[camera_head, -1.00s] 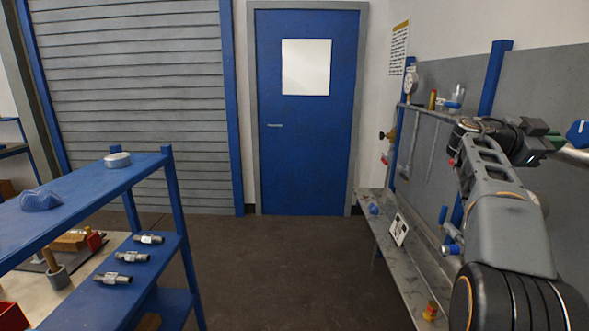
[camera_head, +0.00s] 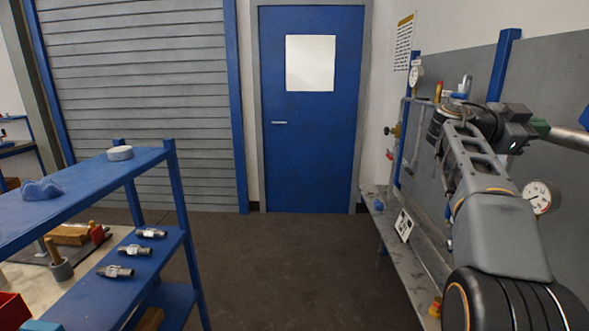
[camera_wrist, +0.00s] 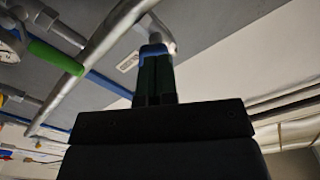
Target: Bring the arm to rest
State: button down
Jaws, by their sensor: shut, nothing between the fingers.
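My arm (camera_head: 490,215) rises at the right of the head view and bends near the grey wall panel, its wrist pointing right. My gripper shows in the wrist view (camera_wrist: 155,72) as two dark green fingers with blue at the tips, closed together with nothing held between them. A silver pipe (camera_wrist: 95,60) passes behind and beside the fingers in that view. Whether the fingertips touch any pipe I cannot tell.
A pressure gauge (camera_head: 538,196) sits just right of my forearm. A narrow grey bench (camera_head: 405,262) runs along the right wall. A blue shelf (camera_head: 85,185) with several metal fittings stands at left. The floor (camera_head: 275,265) before the blue door (camera_head: 310,150) is clear.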

jog(key=w+a+f+n+t+y, duration=0.2)
jog(key=a+f+n+y, duration=0.15)
jog(key=f+n, duration=0.55)
jog(key=w+a+f+n+t+y, duration=0.15)
jog(key=f+n+y, duration=0.25)
jog(key=f+n, duration=0.5)
jog(key=s+a+f+n+y+p, duration=0.1)
jog(key=s+a+f+n+y, duration=0.1)
jog(key=s+a+f, duration=0.4)
jog(key=s+a+f+n+t+y+p, duration=0.1)
jog(key=s+a+f+y, duration=0.4)
jog(key=a, duration=0.7)
jog(key=s+a+f+n+y, duration=0.3)
jog(key=s+a+f+n, duration=0.1)
jog(key=s+a+f, duration=0.3)
jog(key=shift+a+f+p, duration=0.25)
jog(key=shift+a+p, duration=0.15)
jog(key=shift+a, duration=0.65)
jog(key=shift+s+y, duration=0.1)
jog(key=shift+y, duration=0.25)
